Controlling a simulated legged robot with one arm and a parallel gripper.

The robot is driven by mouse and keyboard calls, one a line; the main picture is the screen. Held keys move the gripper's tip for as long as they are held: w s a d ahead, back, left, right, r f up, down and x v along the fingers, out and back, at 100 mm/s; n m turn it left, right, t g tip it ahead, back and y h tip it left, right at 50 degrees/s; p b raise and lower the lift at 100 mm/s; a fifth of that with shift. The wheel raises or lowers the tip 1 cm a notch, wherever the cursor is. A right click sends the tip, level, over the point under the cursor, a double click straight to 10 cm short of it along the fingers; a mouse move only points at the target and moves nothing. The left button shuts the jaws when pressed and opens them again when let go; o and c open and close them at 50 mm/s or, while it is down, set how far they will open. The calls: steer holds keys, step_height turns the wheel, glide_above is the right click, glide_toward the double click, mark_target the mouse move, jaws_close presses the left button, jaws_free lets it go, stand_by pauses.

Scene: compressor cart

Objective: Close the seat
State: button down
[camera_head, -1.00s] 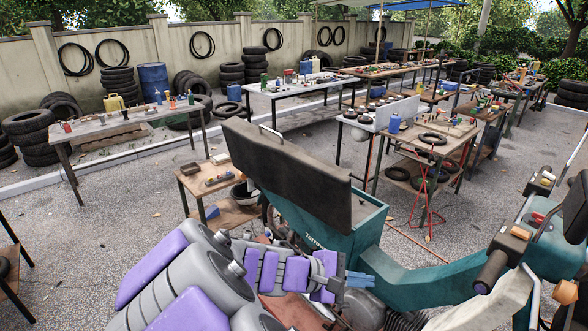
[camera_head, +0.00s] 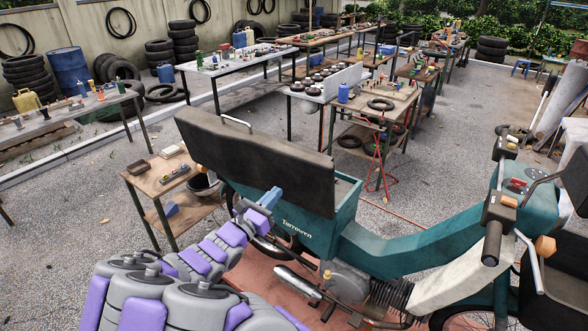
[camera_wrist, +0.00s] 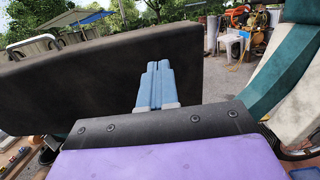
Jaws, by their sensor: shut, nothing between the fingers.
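The seat (camera_head: 255,163) is a long dark padded slab on the teal scooter (camera_head: 312,212). It stands raised and tilted up, and the top of the teal box under it shows open on the right side. In the wrist view the dark seat (camera_wrist: 60,85) fills the left and middle. My gripper (camera_head: 270,197) has blue fingers and is shut and empty. It is beside the teal box, low in front of the seat's lower left part. In the wrist view the gripper (camera_wrist: 158,68) points at the seat's face; whether it touches cannot be told.
A small wooden table (camera_head: 160,181) with tools stands close on the left. The scooter's handlebar (camera_head: 497,215) and frame reach to the right. Work tables with tires stand behind, and open pavement (camera_head: 60,250) lies at the left.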

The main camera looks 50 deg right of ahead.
mark_target(303, 164)
steer(key=d, duration=0.4)
steer(key=d+r, duration=0.1)
steer(key=d, duration=0.3)
steer(key=w+d+r, duration=0.1)
steer(key=d, duration=0.2)
steer(key=shift+d, duration=0.4)
steer(key=shift+a+r, duration=0.25)
steer(key=shift+a, duration=0.45)
